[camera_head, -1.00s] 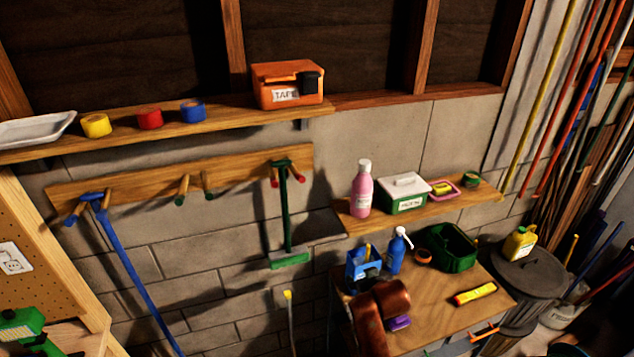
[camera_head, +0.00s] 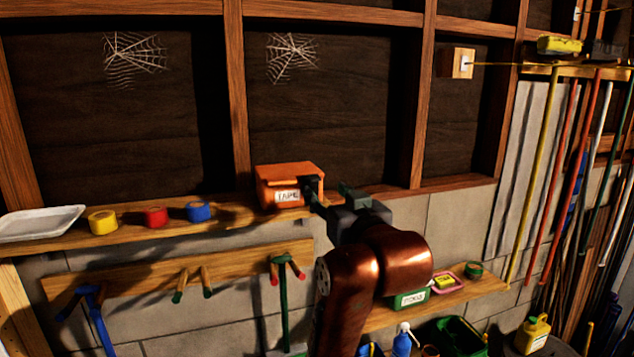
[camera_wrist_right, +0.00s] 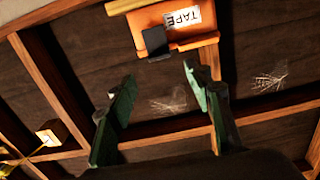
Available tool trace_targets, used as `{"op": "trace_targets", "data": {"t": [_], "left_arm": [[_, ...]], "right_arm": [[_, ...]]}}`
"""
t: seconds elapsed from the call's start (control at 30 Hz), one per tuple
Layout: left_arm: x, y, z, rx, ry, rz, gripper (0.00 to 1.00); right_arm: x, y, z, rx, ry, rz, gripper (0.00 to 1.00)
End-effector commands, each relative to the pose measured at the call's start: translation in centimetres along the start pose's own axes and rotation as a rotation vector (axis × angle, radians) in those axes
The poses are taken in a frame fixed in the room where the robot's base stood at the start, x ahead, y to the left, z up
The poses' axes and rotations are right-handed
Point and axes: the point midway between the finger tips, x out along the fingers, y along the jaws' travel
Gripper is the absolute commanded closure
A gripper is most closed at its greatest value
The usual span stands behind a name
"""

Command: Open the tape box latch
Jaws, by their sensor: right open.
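The orange tape box (camera_head: 290,171) sits at the right end of the upper wooden shelf, with a white TAPE label on its front. Its dark latch (camera_head: 312,183) is at the front right and is partly covered by my gripper in the head view. My right gripper (camera_head: 328,196) is just right of the box and in front of it. In the right wrist view the tape box (camera_wrist_right: 200,40) appears upside down, with the latch (camera_wrist_right: 156,41) beyond the fingertips. The right gripper's fingers (camera_wrist_right: 160,76) are spread and empty there. My left gripper is not in view.
Yellow (camera_head: 103,222), red (camera_head: 156,216) and blue (camera_head: 200,212) tape rolls and a white tray (camera_head: 40,223) stand left on the upper shelf (camera_head: 130,235). A peg rail (camera_head: 225,265) is below. A lower shelf (camera_head: 455,298) holds a green-and-white box (camera_head: 411,299), partly behind my arm.

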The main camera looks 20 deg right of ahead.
Motion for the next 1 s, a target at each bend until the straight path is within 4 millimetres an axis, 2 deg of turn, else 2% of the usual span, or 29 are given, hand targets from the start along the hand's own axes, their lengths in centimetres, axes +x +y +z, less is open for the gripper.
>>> {"op": "trace_targets", "data": {"t": [0.3, 0.5, 0.87, 1.0], "left_arm": [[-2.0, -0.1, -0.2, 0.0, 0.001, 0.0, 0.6], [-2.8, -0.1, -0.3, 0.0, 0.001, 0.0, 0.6], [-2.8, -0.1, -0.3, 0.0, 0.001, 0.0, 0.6], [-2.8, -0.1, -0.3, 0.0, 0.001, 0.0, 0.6]], "right_arm": [[4.7, 0.0, -0.1, 0.001, -0.005, 0.001, 0.54], [6.9, 0.0, 0.0, 0.001, -0.003, 0.0, 0.54], [7.4, 0.0, 0.1, 0.001, -0.001, 0.0, 0.54], [7.4, 0.0, 0.1, 0.0, -0.001, 0.0, 0.63]]}}
